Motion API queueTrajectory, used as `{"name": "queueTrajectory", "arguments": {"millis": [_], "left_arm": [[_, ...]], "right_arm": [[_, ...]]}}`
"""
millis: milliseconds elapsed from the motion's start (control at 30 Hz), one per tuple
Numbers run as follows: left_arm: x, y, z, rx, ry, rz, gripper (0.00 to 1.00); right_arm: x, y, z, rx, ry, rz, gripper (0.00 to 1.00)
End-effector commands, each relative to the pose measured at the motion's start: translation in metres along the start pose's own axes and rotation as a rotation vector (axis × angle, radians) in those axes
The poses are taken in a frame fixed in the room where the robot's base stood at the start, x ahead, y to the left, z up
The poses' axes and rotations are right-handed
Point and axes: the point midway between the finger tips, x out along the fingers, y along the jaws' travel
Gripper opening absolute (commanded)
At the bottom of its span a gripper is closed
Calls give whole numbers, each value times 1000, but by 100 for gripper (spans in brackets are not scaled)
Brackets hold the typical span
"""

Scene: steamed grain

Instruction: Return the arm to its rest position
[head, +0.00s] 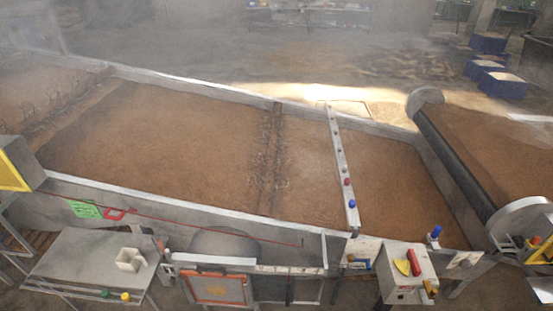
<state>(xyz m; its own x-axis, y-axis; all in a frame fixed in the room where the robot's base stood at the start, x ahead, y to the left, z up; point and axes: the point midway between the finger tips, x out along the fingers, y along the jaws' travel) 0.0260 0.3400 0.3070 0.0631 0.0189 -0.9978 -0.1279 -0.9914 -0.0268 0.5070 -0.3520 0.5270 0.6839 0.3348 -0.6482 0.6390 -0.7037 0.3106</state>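Neither of my arms nor either gripper shows in the head view. I cannot see where the arms are or whether they hold anything. The long metal trough (190,207) of brown steamed grain (170,135) fills the middle of the view, and no arm reaches over it.
A grey table (85,262) with a white container (130,260) stands at lower left. A control box (405,272) with a red handle is at lower right. A grain-covered conveyor (490,145) is at right. Blue crates (502,86) stand at the back right. Haze blurs the background.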

Motion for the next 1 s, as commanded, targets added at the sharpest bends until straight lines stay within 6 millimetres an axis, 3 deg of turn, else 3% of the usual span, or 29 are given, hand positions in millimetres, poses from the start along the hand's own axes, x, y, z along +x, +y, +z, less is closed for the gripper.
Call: {"name": "queueTrajectory", "arguments": {"millis": [33, 200, 367, 500, 600, 733, 867, 1000], "left_arm": [[0, 0, 0, 0, 0, 0, 40], [0, 0, 0, 0, 1, 0, 40], [0, 0, -1, 0, 2, 0, 40], [0, 0, -1, 0, 2, 0, 40], [0, 0, -1, 0, 2, 0, 40], [0, 0, -1, 0, 2, 0, 40], [0, 0, -1, 0, 2, 0, 40], [0, 0, -1, 0, 2, 0, 40]], "right_arm": [[-4, -17, 32, 68, -51, 39, 100], [-32, -79, 134, 244, -249, 120, 100], [-70, -158, 212, 386, -437, 132, 100], [-108, -236, 263, 498, -592, 107, 100], [-135, -290, 288, 569, -686, 75, 100], [-163, -345, 306, 637, -775, 35, 100], [-178, -376, 312, 676, -821, 11, 100], [-183, -385, 314, 687, -836, 2, 100]]}}
